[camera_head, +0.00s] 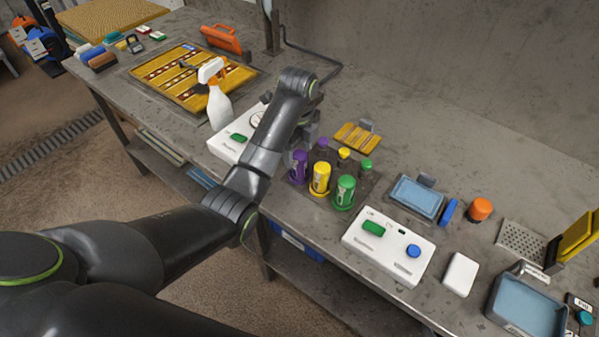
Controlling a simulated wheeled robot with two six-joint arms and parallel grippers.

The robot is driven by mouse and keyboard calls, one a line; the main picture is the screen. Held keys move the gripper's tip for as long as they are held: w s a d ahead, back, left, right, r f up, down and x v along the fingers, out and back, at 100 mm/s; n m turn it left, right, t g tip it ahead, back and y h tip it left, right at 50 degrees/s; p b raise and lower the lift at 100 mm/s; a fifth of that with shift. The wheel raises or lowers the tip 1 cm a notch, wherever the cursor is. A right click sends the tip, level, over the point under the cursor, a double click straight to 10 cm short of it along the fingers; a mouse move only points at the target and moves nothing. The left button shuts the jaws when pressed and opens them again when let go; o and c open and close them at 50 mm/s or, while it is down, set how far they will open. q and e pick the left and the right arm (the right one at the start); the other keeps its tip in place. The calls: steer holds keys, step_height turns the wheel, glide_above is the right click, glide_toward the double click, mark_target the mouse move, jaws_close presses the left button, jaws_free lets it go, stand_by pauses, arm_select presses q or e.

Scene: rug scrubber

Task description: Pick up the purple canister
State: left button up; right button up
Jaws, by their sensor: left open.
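The purple canister (298,166) stands upright at the left end of a front row on a dark holder plate (318,197), beside a yellow canister (320,178) and a green canister (345,191). Smaller purple, yellow and green tops show behind them. My left arm reaches in from the left, and its gripper (306,138) is open just behind and above the purple canister. The forearm hides part of the gripper, and I cannot tell whether its fingers touch anything. My right gripper is not in view.
A white box with green and blue buttons (388,247) lies right of the canisters. A white spray bottle (219,104) stands to the left. A blue-topped tray (417,198) and an orange knob (480,208) lie further right. A wall bounds the back.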

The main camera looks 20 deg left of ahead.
mark_target(300, 166)
arm_select(q)
steer(key=shift+d+f+b, duration=0.1)
steer(key=shift+f+b, duration=0.95)
steer(key=shift+f, duration=0.3)
step_height(300, 166, down, 3)
steer(key=shift+r+b, duration=0.1)
steer(key=shift+b, duration=0.6)
steer(key=shift+f, duration=0.3)
steer(key=c, duration=1.1)
